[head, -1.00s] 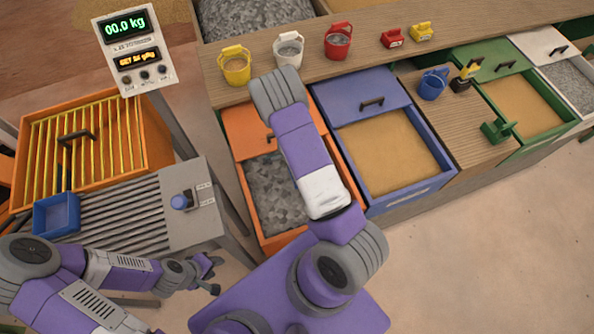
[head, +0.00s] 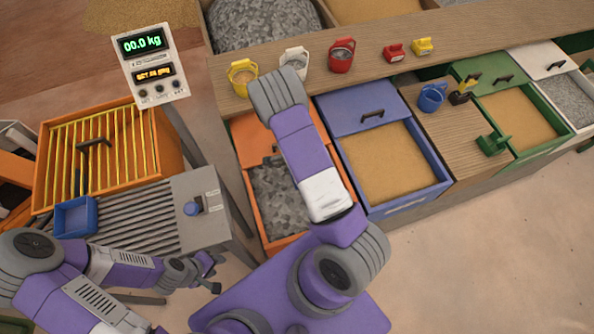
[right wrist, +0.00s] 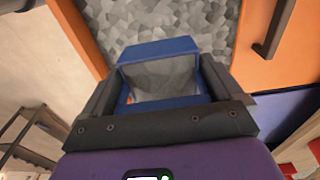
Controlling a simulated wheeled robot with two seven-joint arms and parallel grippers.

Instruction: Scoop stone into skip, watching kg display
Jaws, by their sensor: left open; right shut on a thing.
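The orange-framed bin (head: 243,205) holds grey stone (head: 277,200). In the right wrist view, my right gripper (right wrist: 157,88) is shut on a blue scoop (right wrist: 160,48) above the grey stone (right wrist: 170,22). Grey stone texture shows inside the scoop's blue outline; I cannot tell whether it is a load or lies behind. In the head view my right arm hides the gripper and scoop. The kg display (head: 141,43) reads 00.0 kg; its amber line is unclear. A small blue open tray (head: 76,217) sits on the ribbed bench. My left gripper (head: 212,278) is open and empty beside the bench.
An orange box with yellow bars (head: 105,150) stands behind the ribbed bench (head: 140,218). A blue-framed sand bin (head: 390,160) adjoins the stone bin. Yellow, white and red buckets (head: 341,55) line the wooden shelf (head: 370,48). The floor at right is clear.

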